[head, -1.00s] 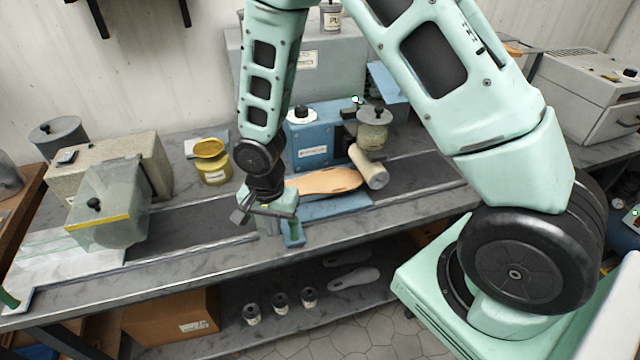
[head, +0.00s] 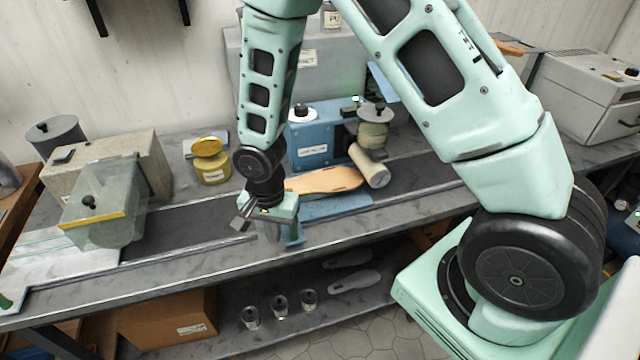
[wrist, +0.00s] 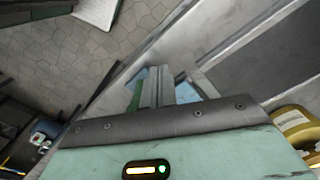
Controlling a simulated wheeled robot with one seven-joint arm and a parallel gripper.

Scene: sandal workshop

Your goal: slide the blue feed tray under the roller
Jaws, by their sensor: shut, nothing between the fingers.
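The blue feed tray (head: 338,207) lies on the bench at the left of the blue machine's roller, with a tan sole-shaped piece (head: 325,181) on it. The cream roller (head: 369,166) sits at the right end of that piece. My gripper (head: 293,238) is at the tray's left end, pointing down near the bench's front edge. Its fingers are closed together with nothing between them. In the wrist view the shut fingers (wrist: 158,88) stand over blue patches of the tray (wrist: 186,92). I cannot tell whether they touch it.
The blue machine (head: 310,147) stands behind the tray. A yellow jar (head: 213,168) and a clear-hooded box (head: 103,208) are to the left. The dark bench track (head: 190,222) is bare between hood and gripper. A lower shelf holds small jars (head: 280,304).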

